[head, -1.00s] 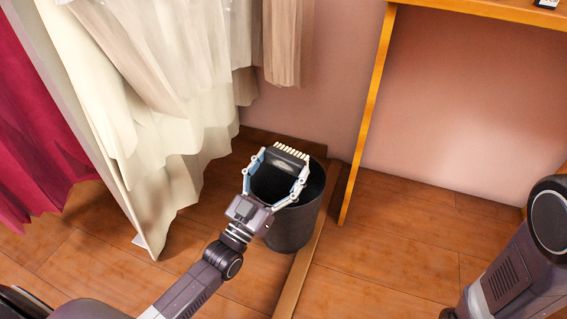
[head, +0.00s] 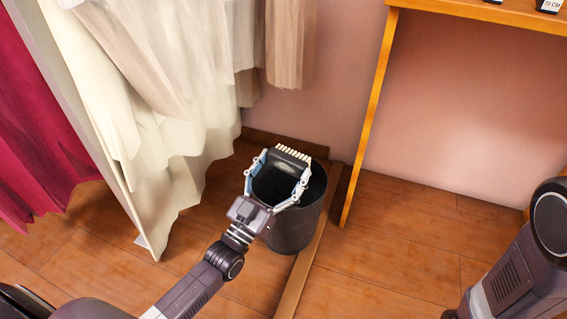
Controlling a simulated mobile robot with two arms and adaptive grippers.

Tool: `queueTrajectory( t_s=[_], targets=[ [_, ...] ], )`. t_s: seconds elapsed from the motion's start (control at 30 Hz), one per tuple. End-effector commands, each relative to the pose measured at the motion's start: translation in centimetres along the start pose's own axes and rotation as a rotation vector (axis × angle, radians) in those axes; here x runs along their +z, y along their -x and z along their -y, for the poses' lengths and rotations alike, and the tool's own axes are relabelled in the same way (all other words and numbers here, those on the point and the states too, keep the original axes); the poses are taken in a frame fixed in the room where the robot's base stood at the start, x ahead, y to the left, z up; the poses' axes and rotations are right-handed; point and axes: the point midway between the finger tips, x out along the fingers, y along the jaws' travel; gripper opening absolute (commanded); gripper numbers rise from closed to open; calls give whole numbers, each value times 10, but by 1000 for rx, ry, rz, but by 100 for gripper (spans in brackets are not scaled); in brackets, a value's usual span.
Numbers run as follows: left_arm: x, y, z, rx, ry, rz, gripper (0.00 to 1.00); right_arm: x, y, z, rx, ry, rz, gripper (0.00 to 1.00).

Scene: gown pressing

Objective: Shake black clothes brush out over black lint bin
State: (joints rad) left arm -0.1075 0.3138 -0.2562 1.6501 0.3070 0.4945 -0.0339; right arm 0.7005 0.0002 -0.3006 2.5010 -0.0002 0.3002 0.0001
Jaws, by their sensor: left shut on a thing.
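The black clothes brush (head: 285,164) has a row of pale bristles along its far edge. My left gripper (head: 281,176) is shut on it, with a finger on each side, and holds it over the mouth of the black lint bin (head: 294,231). The bin stands upright on the wooden floor, and the brush and gripper hide part of its opening. My right arm shows at the right edge, but its gripper is out of view.
Pale hanging gowns (head: 170,120) and a magenta cloth (head: 40,140) are left of the bin. A wooden table (head: 480,14) with small labelled items stands at the upper right. A wooden strip (head: 318,250) runs along the floor beside the bin.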

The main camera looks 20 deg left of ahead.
Motion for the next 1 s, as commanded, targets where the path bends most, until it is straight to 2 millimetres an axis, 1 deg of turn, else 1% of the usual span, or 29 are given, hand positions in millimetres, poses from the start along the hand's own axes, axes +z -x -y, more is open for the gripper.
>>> queueTrajectory(
  t_s=[0.03,0.07,0.1,0.13,0.17,0.27,0.3,0.33,0.57,0.6,0.7,0.73,0.77,0.87,0.9,0.93,1.0],
  targets=[
    [-22,-8,0,0,0,-16,52,0,0,0,0,0,0,40],
    [-35,-13,-1,1,0,-18,52,0,0,0,0,0,1,40],
    [-46,-18,0,1,0,-15,52,1,0,0,0,0,2,40],
    [-49,-19,0,1,0,-11,52,1,0,0,0,0,2,40],
    [-47,-19,0,1,0,-6,52,1,0,0,0,0,2,40],
    [-9,-4,0,0,-1,7,52,0,0,0,0,0,1,40],
    [1,0,1,-1,-1,3,52,0,0,0,0,0,1,40],
    [3,1,0,-1,-1,-1,52,0,0,0,0,0,1,40],
    [0,0,0,0,0,-6,52,1,0,0,0,0,2,40],
    [-9,-3,0,0,0,-11,52,1,0,0,0,0,2,40],
    [-46,-18,0,1,0,-15,52,1,0,0,0,0,3,40],
    [-49,-19,0,1,0,-11,52,1,0,0,0,0,2,40],
    [-47,-19,0,1,0,-6,52,1,0,0,0,1,2,40],
    [-9,-4,0,0,-1,7,52,0,0,0,0,1,1,40],
    [1,0,1,-1,-1,3,52,0,0,0,0,1,0,40],
    [3,1,0,-1,-1,-1,52,0,0,0,0,1,0,40],
    [0,0,0,0,0,-7,52,0,0,0,0,1,1,40]
  ],
)
